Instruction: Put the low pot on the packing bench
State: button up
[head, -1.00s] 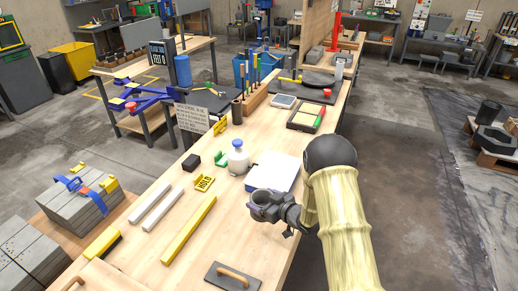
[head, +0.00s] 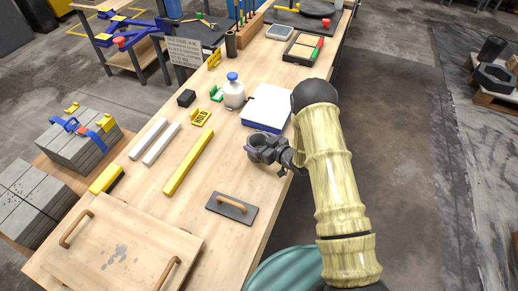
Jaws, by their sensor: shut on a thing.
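My gripper (head: 280,154) is at the right edge of a long wooden bench (head: 215,165), just below the white-topped box in the picture. It is shut on a small dark grey round thing with an open top, which looks like the low pot (head: 259,147). The pot appears held above the bench top; its underside and the fingertips are partly hidden. I cannot tell whether this is the packing bench.
Near the pot are a white-topped box (head: 267,107), a white bottle (head: 233,95), a yellow bar (head: 189,163) and a float (head: 231,207). A wooden board with handles (head: 115,250) covers the near end. Stacked grey slabs (head: 75,148) stand left.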

jog(key=shift+f+p, duration=0.55)
jog(key=shift+f, duration=1.45)
jog(key=shift+f, duration=0.15)
jog(key=o, duration=1.4)
jog(key=shift+o, duration=0.2)
